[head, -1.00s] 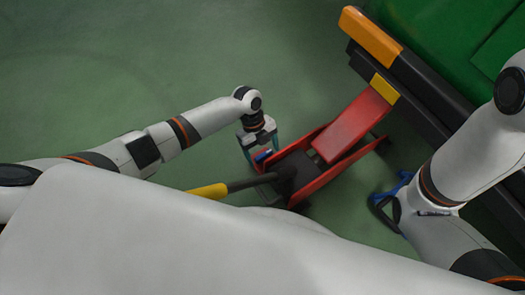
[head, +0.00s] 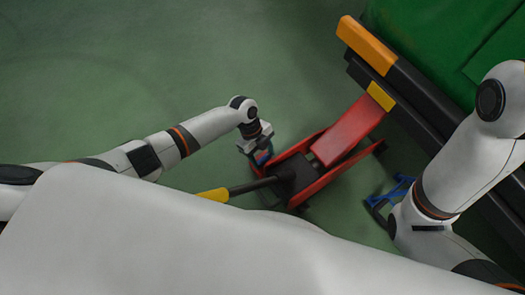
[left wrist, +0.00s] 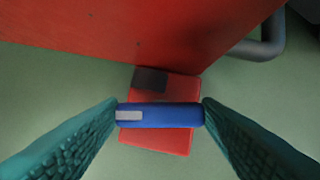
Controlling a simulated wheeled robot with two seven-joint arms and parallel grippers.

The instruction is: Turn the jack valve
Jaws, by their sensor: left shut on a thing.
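The red jack (head: 340,140) stands on the floor, its lift arm reaching up to the right under the vehicle's edge. The jack valve shows in the left wrist view as a blue bar (left wrist: 165,115) with a grey patch, over a red block (left wrist: 160,139) beside the jack's red side wall. My left gripper (head: 262,158) reaches down at the jack's left end. In the left wrist view its teal fingers (left wrist: 160,117) are shut on the two ends of the blue bar. My right gripper (head: 388,197) is low beside the vehicle, apart from the jack; its jaw state is unclear.
The jack's long handle with a yellow grip (head: 213,195) points left and passes partly behind my white body. The green vehicle (head: 420,40), with black and orange edge bars (head: 368,42), fills the upper right. The green floor at upper left is clear.

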